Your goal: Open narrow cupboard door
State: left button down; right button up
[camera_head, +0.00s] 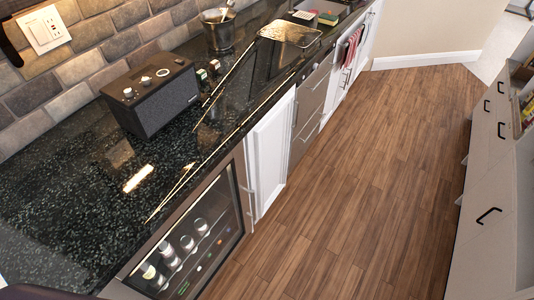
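The narrow white cupboard door (271,152) is under the dark counter, between a glass-fronted bottle fridge and steel-fronted drawers. It has a raised panel and looks shut, flush with the units beside it. A slim metal handle (247,190) shows near its left edge, close to the fridge; which unit it belongs to is hard to tell. Neither of my grippers is in view.
The bottle fridge (190,248) stands nearest, its door shut. The wooden floor (375,160) is clear. White drawers (490,200) with black handles line the right.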

aim_at(268, 145)
jog(key=i+l+z, duration=0.6)
jog(key=i+z, duration=0.15)
